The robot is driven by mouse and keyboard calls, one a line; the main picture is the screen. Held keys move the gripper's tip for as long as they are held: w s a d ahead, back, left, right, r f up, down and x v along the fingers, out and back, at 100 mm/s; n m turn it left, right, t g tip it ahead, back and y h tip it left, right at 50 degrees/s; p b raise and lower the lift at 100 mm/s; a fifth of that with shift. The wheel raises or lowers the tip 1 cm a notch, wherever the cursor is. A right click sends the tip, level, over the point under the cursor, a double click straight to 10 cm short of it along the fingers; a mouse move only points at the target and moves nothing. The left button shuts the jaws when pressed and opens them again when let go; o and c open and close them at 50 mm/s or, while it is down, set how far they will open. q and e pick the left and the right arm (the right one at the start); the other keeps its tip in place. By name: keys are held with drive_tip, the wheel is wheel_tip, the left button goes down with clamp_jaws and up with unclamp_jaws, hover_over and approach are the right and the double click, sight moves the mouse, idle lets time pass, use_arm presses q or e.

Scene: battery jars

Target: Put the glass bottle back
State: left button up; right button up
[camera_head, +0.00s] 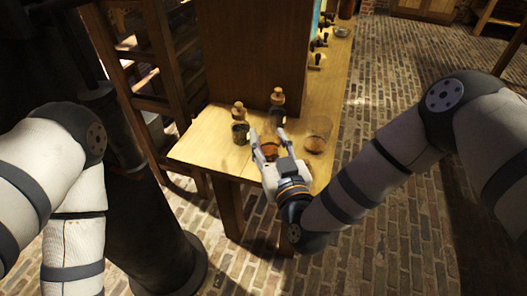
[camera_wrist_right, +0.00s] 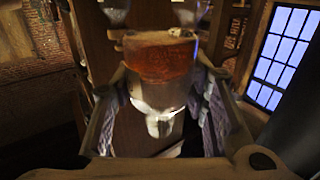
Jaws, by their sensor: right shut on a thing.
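My right gripper (camera_head: 267,143) is over the near end of the wooden table, its fingers around a glass vessel (camera_head: 270,151) with orange-red content. In the right wrist view the gripper (camera_wrist_right: 163,105) has a finger on each side of this glass bottle (camera_wrist_right: 160,58), whose orange-red band shows near the top of the grip. The gripper hides part of it in the head view, and I cannot tell whether it touches the table. Two corked bottles with dark content stand beyond it, one at the left (camera_head: 240,128) and one at the back (camera_head: 277,108). My left gripper is out of view.
An open glass jar (camera_head: 318,137) with brown-orange content stands just right of the gripper. A tall wooden panel (camera_head: 255,50) rises behind the bottles. The wooden table (camera_head: 205,155) has bare room at its left corner. A dark shelf rack (camera_head: 165,60) stands to the left.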

sight(264, 153)
drive_tip(key=shift+w+a+f, duration=0.25)
drive_tip(key=shift+w+f, duration=0.1)
drive_tip(key=shift+f, duration=0.25)
drive_tip(key=shift+w+a+f, duration=0.2)
drive_tip(key=shift+w+f, duration=0.1)
drive_tip(key=shift+f, duration=0.25)
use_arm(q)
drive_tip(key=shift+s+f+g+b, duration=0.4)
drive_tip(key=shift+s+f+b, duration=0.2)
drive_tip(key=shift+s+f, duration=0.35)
use_arm(e)
drive_tip(key=shift+w+a+f, duration=0.1)
drive_tip(key=shift+w+f, duration=0.05)
drive_tip(key=shift+f, duration=0.65)
drive_tip(key=shift+w+a+f, duration=0.1)
drive_tip(key=shift+f, duration=0.7)
drive_tip(key=shift+f, duration=0.2)
drive_tip(key=o, duration=1.2)
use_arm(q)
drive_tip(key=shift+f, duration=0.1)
